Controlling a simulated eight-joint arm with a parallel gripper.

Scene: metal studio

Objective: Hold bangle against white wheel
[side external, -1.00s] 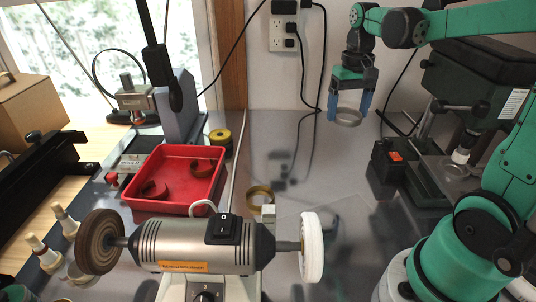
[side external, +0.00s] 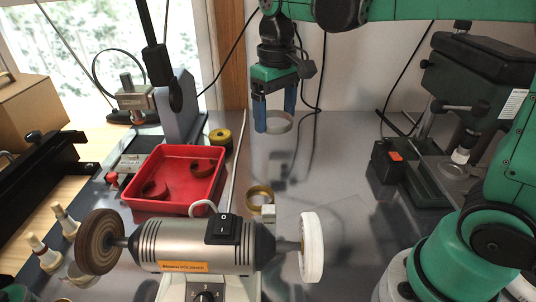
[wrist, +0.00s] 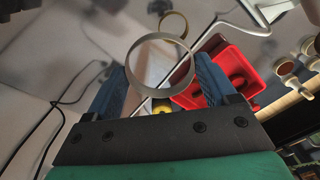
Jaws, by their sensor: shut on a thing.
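My gripper (side external: 275,121) is shut on a silvery bangle (side external: 279,123), held in the air between the blue fingers. In the wrist view the bangle (wrist: 160,62) sits as a ring at the fingertips of my gripper (wrist: 160,85). The white wheel (side external: 311,247) is on the right end of the polishing motor (side external: 195,247) in the side view. The bangle is above and behind the wheel, well apart from it. The wheel cannot be made out clearly in the wrist view.
A brass-coloured ring (side external: 260,196) stands on the bench behind the motor. A red tray (side external: 180,208) with dark red rings is at left. A brown wheel (side external: 101,242) is on the motor's left end. A green machine (side external: 478,75) stands at right. The bench between is clear.

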